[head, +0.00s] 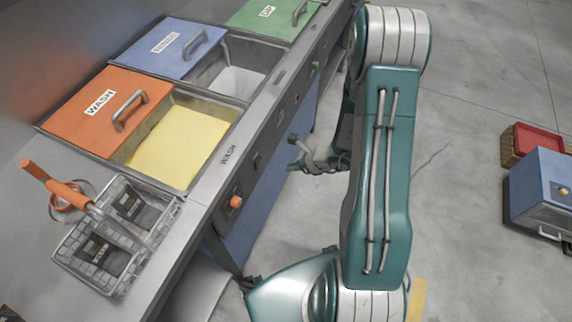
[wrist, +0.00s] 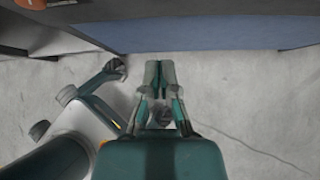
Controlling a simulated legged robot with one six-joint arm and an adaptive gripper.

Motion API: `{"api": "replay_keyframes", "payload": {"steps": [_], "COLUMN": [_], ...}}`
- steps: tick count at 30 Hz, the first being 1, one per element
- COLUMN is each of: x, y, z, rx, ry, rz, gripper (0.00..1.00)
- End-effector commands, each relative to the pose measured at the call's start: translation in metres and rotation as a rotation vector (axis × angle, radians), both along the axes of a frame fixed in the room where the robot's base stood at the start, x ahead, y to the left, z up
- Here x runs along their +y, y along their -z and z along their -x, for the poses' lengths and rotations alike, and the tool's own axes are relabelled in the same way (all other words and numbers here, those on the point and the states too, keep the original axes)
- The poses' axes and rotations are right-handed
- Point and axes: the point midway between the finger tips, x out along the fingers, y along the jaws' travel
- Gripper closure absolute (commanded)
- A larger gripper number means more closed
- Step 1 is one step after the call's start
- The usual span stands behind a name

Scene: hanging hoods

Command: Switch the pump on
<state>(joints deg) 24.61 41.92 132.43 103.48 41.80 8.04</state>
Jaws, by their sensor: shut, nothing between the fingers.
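An orange knob (head: 236,201) sits on the grey front panel (head: 205,190) of the sink bench, below the right corner of the wash basin. Part of an orange control (wrist: 30,4) also shows at the top left edge of the wrist view. I cannot read which one is the pump's switch. My gripper (wrist: 159,70) is shut and empty over the floor, in front of the bench's blue lower panel. In the head view it is partly behind my arm.
An orange lid (head: 85,110) and a blue lid (head: 160,45) partly cover the basins. A wire basket (head: 115,235) with an orange handle stands on the bench's near end. A blue box (head: 540,190) and a red-topped crate (head: 530,145) stand at the right. The floor between is clear.

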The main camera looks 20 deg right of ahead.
Motion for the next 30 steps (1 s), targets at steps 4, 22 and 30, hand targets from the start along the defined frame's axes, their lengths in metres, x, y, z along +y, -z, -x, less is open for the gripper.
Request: {"api": "replay_keyframes", "payload": {"steps": [4,22,30], "x": [0.015,0.066,0.066], "y": [0.022,0.060,0.059], "z": [-0.013,-0.062,-0.063], "rx": [0.003,0.000,0.000], "ry": [-0.003,-0.002,-0.001], "rz": [-0.002,0.000,0.000], "gripper": [1.00,1.00,1.00]}}
